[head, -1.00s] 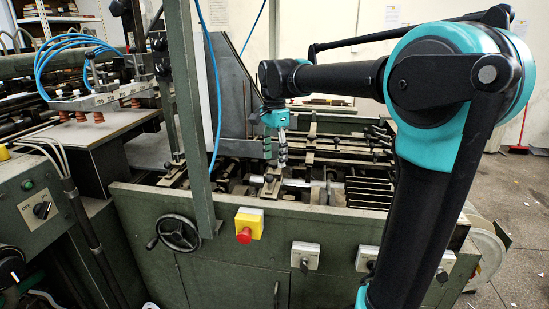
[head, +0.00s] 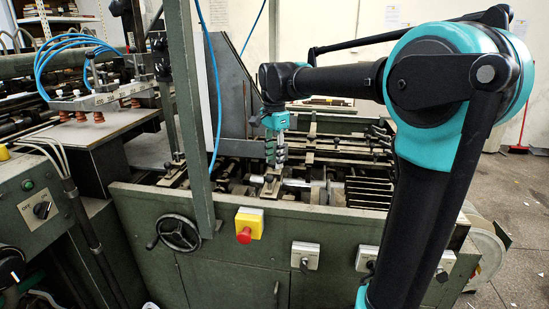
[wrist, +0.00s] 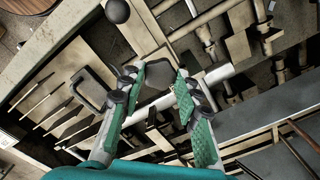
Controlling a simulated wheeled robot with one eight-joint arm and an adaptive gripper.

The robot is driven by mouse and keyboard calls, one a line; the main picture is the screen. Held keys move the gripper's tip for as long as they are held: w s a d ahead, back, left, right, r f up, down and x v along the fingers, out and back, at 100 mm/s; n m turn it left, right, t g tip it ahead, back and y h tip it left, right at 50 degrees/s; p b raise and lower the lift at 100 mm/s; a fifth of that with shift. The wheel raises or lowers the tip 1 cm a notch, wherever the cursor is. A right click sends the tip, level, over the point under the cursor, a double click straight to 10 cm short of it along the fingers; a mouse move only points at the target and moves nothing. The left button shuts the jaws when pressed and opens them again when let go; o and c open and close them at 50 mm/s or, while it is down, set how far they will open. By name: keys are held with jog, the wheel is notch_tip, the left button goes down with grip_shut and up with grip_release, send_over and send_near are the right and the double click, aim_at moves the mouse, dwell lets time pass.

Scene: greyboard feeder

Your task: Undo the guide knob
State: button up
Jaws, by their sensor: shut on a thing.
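The guide knob, a small dark piece (wrist: 158,76), lies between my fingertips in the wrist view. It sits near the end of a pale bar. My gripper (wrist: 156,84) points down at the machine bed, with its green-padded fingers on either side of the dark piece. In the head view my gripper (head: 275,163) is low over the bed, and the fingers hide what they hold. How far the knob is loosened cannot be seen.
A black ball knob (wrist: 117,11) stands near the other end of the pale bar. A slotted grid (head: 370,192) lies right of my gripper. A green upright post (head: 190,120) and a blue hose (head: 217,100) stand to its left.

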jog(key=n, duration=1)
jog(key=shift+n, duration=0.3)
jog(key=n, duration=0.3)
jog(key=shift+n, duration=0.4)
jog(key=n, duration=1.3)
jog(key=o, duration=1.2)
jog(key=shift+c, duration=0.2)
